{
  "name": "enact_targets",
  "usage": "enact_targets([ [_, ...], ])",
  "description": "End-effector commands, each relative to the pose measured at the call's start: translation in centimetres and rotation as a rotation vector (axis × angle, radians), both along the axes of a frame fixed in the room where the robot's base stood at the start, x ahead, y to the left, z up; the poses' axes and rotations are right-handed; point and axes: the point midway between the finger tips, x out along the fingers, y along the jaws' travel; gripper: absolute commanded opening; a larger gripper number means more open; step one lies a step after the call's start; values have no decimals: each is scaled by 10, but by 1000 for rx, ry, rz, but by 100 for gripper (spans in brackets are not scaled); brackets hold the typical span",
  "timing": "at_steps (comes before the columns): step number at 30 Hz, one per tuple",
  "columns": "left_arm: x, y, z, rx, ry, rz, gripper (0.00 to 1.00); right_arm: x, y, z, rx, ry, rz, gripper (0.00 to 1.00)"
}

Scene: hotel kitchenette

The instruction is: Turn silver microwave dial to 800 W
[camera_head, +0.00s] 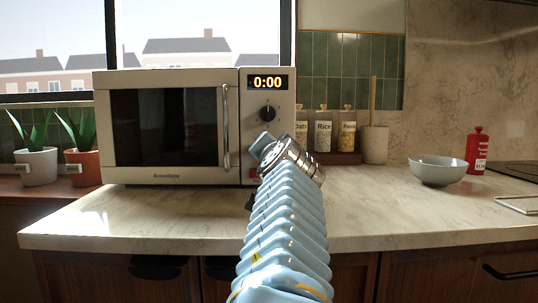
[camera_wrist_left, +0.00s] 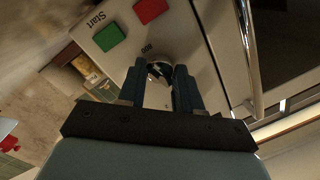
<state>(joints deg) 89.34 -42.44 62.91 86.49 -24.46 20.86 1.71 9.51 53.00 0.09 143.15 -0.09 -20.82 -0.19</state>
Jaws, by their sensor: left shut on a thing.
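The silver microwave (camera_head: 170,176) stands on the counter with its door shut, and its display (camera_head: 267,82) reads 0:00. In the left wrist view a round silver dial (camera_wrist_left: 158,70) with a dark face sits between the fingers of my left gripper (camera_wrist_left: 160,80), which is shut on it. A printed "800" mark (camera_wrist_left: 146,49) shows beside the dial; which mark the pointer faces is unclear. In the head view my left gripper (camera_head: 262,143) is at the lower control panel, and the silver dial is hidden behind it. My right gripper is not in view.
A black knob (camera_head: 268,113) is above my gripper. A green button (camera_wrist_left: 109,37) labelled Start and a red button (camera_wrist_left: 151,9) are near the dial. The door handle (camera_head: 226,127) is close on the left. Jars (camera_head: 323,135) and a bowl (camera_head: 437,171) stand right; the front counter is clear.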

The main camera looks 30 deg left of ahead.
Motion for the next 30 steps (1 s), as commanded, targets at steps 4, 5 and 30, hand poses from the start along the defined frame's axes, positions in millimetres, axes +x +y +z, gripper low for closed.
enact_targets([
  [4, 0, -1, -4, 84, 57, -1, 4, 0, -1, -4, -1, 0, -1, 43],
  [5, 1, -1, -4, 100, 67, -1, 4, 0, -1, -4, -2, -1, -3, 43],
  [30, 1, -1, -4, 227, 148, -1, 4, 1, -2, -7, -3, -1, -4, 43],
])
